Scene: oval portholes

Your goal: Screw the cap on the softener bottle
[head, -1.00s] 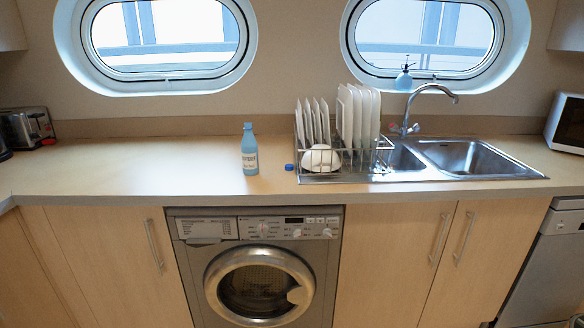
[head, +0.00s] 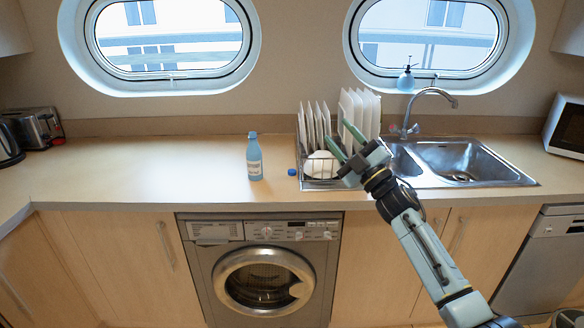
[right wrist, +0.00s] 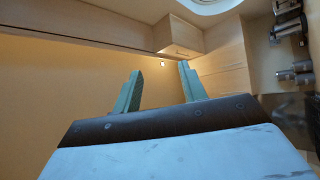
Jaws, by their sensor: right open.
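The softener bottle (head: 254,158) is light blue with a white label and stands upright on the counter, left of the dish rack. A small blue cap (head: 292,172) lies on the counter just right of the bottle, apart from it. My right gripper (head: 340,138) is open and empty, in front of the dish rack in the head view, to the right of the cap. Its two green fingers also show spread apart in the right wrist view (right wrist: 160,85), with nothing between them. The left gripper is not in view.
A dish rack (head: 318,184) with white plates (head: 361,110) and a bowl stands right of the cap. Beyond it are the sink (head: 462,160) and tap (head: 430,93). A toaster (head: 38,127) and kettle stand far left. The counter (head: 150,170) left of the bottle is clear.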

